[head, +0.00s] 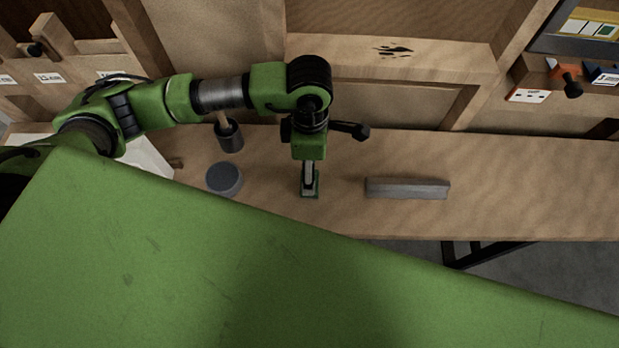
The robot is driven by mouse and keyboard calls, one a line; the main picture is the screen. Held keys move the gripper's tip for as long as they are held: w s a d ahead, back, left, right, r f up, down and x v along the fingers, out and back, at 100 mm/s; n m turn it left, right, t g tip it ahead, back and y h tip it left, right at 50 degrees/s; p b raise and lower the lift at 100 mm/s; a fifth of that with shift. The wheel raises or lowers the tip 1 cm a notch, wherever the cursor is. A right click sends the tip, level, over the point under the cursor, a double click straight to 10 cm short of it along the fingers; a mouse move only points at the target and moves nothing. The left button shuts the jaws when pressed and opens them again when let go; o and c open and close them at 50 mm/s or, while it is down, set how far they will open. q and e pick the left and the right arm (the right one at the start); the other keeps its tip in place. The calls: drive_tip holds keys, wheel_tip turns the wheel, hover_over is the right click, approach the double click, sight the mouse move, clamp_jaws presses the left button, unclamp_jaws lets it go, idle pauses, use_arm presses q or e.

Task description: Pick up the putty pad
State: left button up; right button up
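My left arm comes in from the left in the head view, and my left gripper (309,180) points down over the wooden bench. A small green rectangular piece with a pale strip shows at its fingertips; I cannot tell whether this is the putty pad or part of the gripper. Whether the fingers are open or shut is not clear. A round, flat-topped blue-grey piece (224,178) lies on the bench left of the gripper. No thing in view is clearly marked as the putty pad. My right gripper is not in view.
A long grey bar (408,188) lies right of the gripper. A dark cylindrical holder (229,135) with a handle stands behind the round piece. The bench (530,190) is clear at the right. Wooden cabinets close off the back. My green body hides the foreground.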

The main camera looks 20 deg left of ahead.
use_arm(q)
wheel_tip(320, 180, down, 5)
drive_tip(key=shift+s+r+p, duration=0.1)
drive_tip(key=shift+r+p, duration=0.05)
drive_tip(key=shift+p, duration=0.85)
drive_tip(key=shift+f, duration=0.5)
drive_tip(key=c, duration=1.2)
